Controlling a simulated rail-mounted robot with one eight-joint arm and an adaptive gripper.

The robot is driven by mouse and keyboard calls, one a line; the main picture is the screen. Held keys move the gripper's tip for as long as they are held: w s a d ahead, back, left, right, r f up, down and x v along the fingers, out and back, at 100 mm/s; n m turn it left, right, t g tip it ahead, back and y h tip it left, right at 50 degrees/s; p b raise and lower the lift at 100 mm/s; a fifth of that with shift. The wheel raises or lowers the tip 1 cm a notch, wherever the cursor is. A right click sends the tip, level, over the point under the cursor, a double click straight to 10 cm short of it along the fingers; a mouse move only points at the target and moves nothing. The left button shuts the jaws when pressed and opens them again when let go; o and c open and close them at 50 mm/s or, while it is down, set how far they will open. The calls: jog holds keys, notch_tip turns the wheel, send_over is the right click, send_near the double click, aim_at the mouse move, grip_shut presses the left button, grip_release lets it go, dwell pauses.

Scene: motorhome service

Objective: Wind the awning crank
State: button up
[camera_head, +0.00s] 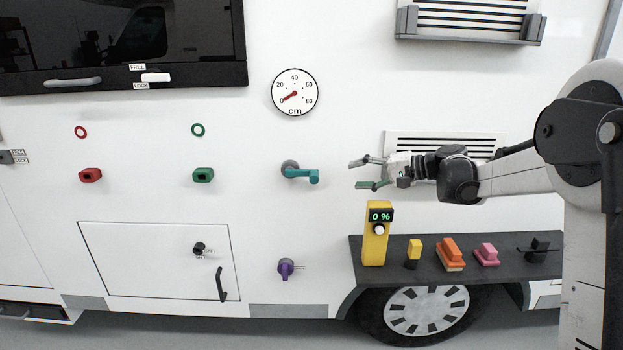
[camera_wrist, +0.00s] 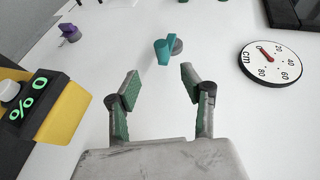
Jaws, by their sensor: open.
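The teal awning crank (camera_head: 301,173) sits on the white motorhome wall, with a grey round hub at its left and a teal arm reaching right to a short knob. It also shows in the wrist view (camera_wrist: 163,52), ahead of the fingers and apart from them. My gripper (camera_head: 366,173) is open and empty, to the right of the crank. In the wrist view my gripper (camera_wrist: 160,84) has its two green-padded fingers spread, with the crank showing beyond the gap between them. The round cm dial (camera_head: 294,93) above the crank has its red pointer near 0.
A yellow post (camera_head: 376,238) reading 0 % stands on the dark shelf (camera_head: 400,247) below my gripper, beside yellow, orange and pink items. A purple knob (camera_head: 286,268) is below the crank. Green (camera_head: 203,175) and red (camera_head: 90,175) fittings are to the left. The wall around the crank is clear.

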aim_at(315, 177)
jog(key=shift+y, duration=0.5)
jog(key=x, duration=0.5)
jog(key=w+x, duration=0.1)
jog(key=x, duration=0.4)
jog(key=d+f+p+x, duration=0.1)
jog(key=x, duration=0.4)
jog(key=shift+w+a, duration=0.1)
jog(key=shift+w, duration=0.25)
grip_shut()
